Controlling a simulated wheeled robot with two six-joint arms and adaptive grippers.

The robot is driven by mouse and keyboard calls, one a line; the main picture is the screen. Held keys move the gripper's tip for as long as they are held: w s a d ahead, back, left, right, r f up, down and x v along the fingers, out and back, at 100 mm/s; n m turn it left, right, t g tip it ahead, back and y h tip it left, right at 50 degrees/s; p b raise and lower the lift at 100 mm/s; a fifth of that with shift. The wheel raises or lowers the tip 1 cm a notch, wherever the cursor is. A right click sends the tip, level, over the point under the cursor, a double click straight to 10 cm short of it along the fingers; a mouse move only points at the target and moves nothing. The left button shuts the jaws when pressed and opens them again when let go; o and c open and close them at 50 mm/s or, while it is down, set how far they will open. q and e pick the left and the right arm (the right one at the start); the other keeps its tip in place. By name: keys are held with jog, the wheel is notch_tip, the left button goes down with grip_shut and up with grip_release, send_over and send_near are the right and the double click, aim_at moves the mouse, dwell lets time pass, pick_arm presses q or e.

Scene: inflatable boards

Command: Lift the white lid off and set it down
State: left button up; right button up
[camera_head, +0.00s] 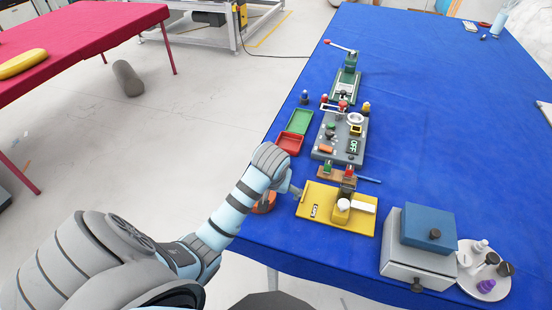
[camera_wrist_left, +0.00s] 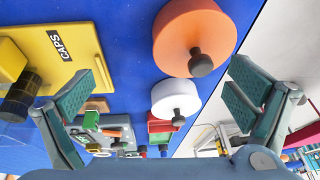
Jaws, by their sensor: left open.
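The white lid (camera_wrist_left: 175,98) is a round piece with a dark knob, seen in the left wrist view between my spread fingers and beyond them. It is on the blue table; what is under it is hidden. In the head view my arm hides it. A larger orange round piece (camera_wrist_left: 190,32) with a dark knob is beside it; part of this shows in the head view (camera_head: 265,204) below my forearm. My left gripper (camera_wrist_left: 168,85) is open with nothing between its fingers. It also shows in the head view (camera_head: 296,190), left of the yellow board. My right gripper is out of view.
The yellow CAPS board (camera_head: 318,196) lies right of my gripper. Red (camera_head: 289,143) and green (camera_head: 299,121) trays and a grey control board (camera_head: 327,149) lie beyond. A grey box (camera_head: 415,265) with a blue top stands front right. The table's right side is mostly clear.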

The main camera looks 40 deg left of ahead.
pick_arm(q)
jog(key=w+a+r+n, duration=0.45)
jog(key=w+r, duration=0.35)
jog(key=r, duration=0.2)
jog(key=shift+m, duration=0.25)
jog(key=x, duration=0.4)
jog(key=a+b+x, duration=0.1)
jog(key=x, duration=0.9)
jog(key=shift+w+a+r, duration=0.2)
jog(key=shift+a+r, duration=0.1)
jog(key=shift+r, duration=0.05)
jog(key=c, duration=1)
jog(key=shift+s+d+r, duration=0.1)
jog(key=shift+s+r, duration=0.05)
jog(key=shift+s, duration=0.15)
jog(key=c, duration=1)
jog(key=shift+c, duration=1.3)
jog(key=shift+d, duration=0.15)
grip_shut()
